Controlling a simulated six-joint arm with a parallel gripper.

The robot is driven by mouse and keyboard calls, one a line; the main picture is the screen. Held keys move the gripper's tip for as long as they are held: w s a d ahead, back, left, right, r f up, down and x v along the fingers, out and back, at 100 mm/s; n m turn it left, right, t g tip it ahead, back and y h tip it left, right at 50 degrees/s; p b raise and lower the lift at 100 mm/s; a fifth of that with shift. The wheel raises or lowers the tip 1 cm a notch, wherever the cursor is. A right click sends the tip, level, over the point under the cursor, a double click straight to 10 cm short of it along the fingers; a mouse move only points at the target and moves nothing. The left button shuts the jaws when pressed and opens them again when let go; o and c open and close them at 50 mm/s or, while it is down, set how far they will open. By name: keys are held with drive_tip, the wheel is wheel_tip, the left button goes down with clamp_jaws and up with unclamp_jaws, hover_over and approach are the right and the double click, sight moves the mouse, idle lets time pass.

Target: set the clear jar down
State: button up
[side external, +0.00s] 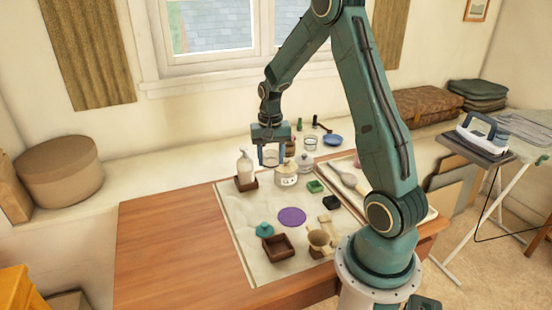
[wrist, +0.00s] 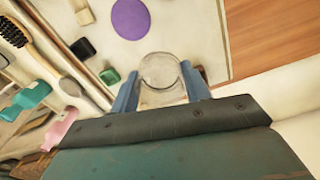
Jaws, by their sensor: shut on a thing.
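My gripper (side external: 271,156) points down over the far part of the pale mat, with its two blue fingers on either side of the clear jar (side external: 270,158). In the wrist view the jar (wrist: 160,70) shows as a round, see-through shape between the fingertips of my gripper (wrist: 160,88), which is shut on it. The jar looks upright. Its base is partly hidden, and I cannot tell whether it touches the mat (side external: 240,222).
A pale labelled pot (side external: 287,178) stands close in front of the jar, and a pump bottle (side external: 245,166) stands to its left. A green block (side external: 315,187), black block (side external: 331,203) and purple disc (side external: 292,216) lie nearer. The wooden tabletop (side external: 165,245) is clear at left.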

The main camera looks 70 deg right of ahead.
drive_tip(key=w+a+f+n, duration=0.2)
drive_tip(key=a+n, duration=0.3)
drive_tip(key=a, duration=0.7)
drive_tip(key=w+a+f+n, duration=0.3)
drive_tip(key=a+n, duration=0.3)
drive_tip(key=a, duration=0.6)
drive_tip(key=shift+w, duration=0.65)
wheel_tip(320, 180, up, 8)
drive_tip(key=n, duration=0.2)
hover_over(253, 222)
drive_tip(key=shift+f, duration=0.1)
wheel_tip(253, 222, down, 16)
drive_tip(key=shift+f, duration=0.1)
